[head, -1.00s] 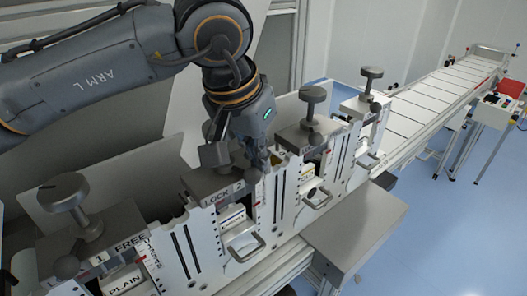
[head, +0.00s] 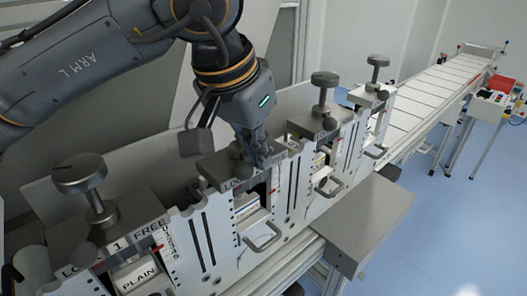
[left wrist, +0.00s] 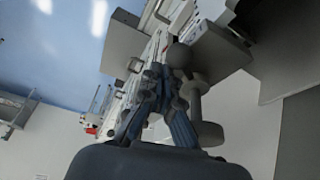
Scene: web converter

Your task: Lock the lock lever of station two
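Station two (head: 218,170) is the second white unit from the front, with a grey top plate marked LOCK and FREE. My left gripper (head: 258,153) points down at this plate, right by its lever. The gripper hides most of the lever and part of the lettering, so the lever's setting is unclear. In the left wrist view, a grey lever with a round ball (left wrist: 179,55) and a wider disc-like knob lies close beside the right finger of my left gripper (left wrist: 158,85). I cannot tell whether the fingers hold it. My right gripper is not in view.
Station one (head: 110,232), with a tall knob (head: 80,172), stands at the front left. Two more stations with knobs (head: 325,80) (head: 378,61) stand behind station two. A grey side table (head: 365,215) juts out at right. A long conveyor (head: 440,85) runs to the back.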

